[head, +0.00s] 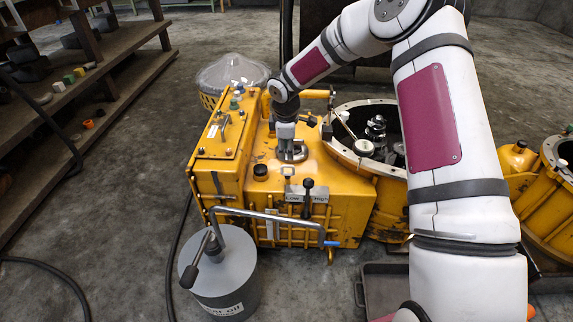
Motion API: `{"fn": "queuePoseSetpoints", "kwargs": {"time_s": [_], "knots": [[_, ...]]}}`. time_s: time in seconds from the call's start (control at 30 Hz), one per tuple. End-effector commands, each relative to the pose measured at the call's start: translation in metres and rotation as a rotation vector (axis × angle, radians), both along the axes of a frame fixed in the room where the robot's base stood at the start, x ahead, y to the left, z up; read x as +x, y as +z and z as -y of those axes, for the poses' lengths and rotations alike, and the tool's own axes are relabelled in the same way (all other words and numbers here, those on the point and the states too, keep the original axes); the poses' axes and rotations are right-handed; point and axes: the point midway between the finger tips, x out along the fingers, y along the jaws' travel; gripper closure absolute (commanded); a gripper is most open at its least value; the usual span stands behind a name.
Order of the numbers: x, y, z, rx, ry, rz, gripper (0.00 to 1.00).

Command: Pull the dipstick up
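The yellow transmission housing (325,178) stands in the middle of the head view. My gripper (289,140) points down onto its top, over a round metal fitting (293,154). Its fingers are small and dark here, and I cannot tell whether they are open or shut, or whether they touch anything. I cannot make out the dipstick for sure; it may be hidden by my gripper. A thin rod with a pale knob (344,117) leans at the round opening right of my gripper.
A black-knobbed shift lever (307,188) and a dark cap (260,170) stand on the housing's front. A grey oil can with a pump handle (222,268) stands at front left. A wooden shelf (95,90) lines the left. A dark tray (384,290) lies at lower right.

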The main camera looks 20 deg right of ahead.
Motion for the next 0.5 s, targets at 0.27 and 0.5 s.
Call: {"fn": "queuePoseSetpoints", "kwargs": {"time_s": [0.27,0.5], "knots": [[0.009,-0.052,0.003,0.001,0.000,-0.001,0.71],[0.013,-0.069,0.004,0.000,0.000,0.001,0.71]]}}
